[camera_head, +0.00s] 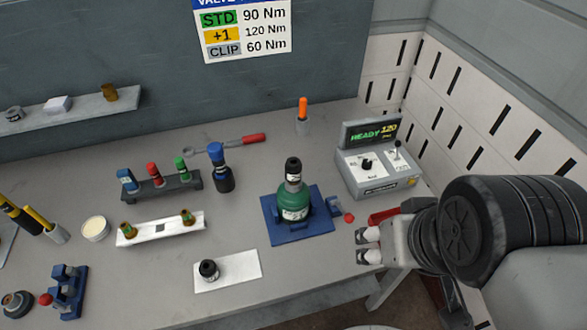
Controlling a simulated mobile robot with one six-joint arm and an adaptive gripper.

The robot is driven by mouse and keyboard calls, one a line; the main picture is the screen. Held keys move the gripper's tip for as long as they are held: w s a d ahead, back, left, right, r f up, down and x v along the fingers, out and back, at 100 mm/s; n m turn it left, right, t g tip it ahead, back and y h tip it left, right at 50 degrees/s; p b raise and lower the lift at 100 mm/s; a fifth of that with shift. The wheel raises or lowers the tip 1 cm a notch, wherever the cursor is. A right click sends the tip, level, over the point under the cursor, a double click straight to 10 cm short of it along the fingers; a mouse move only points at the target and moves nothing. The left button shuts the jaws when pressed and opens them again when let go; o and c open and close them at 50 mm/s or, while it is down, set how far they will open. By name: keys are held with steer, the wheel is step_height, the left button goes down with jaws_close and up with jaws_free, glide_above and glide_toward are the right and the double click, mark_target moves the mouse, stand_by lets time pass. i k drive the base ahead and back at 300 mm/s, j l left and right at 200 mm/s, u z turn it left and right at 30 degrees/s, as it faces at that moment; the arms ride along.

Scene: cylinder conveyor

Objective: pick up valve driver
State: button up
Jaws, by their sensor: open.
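A blue and black upright tool (221,168), which looks like the valve driver, stands on the bench left of the middle, beside a dark rack. No label on it can be read, so I cannot be sure of its name. My gripper (364,246) is at the right, over the bench's front right edge, pointing left. Its pale fingertips are apart with nothing between them. It is well to the right of the blue and black tool and not touching it. A green cylinder (295,205) with a black-topped valve stands in a blue clamp base (270,222) between them.
A control box (376,175) reading "READY 120" stands at the back right. A rack (160,190) holds blue, red and green pieces. A white mat (240,264) bears a small black part.

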mark_target(215, 149)
steer(key=i+u, duration=0.1)
steer(key=u, duration=0.3)
steer(key=i+u, duration=0.15)
steer(key=u, duration=0.2)
steer(key=i+u, duration=0.1)
steer(key=u, duration=0.3)
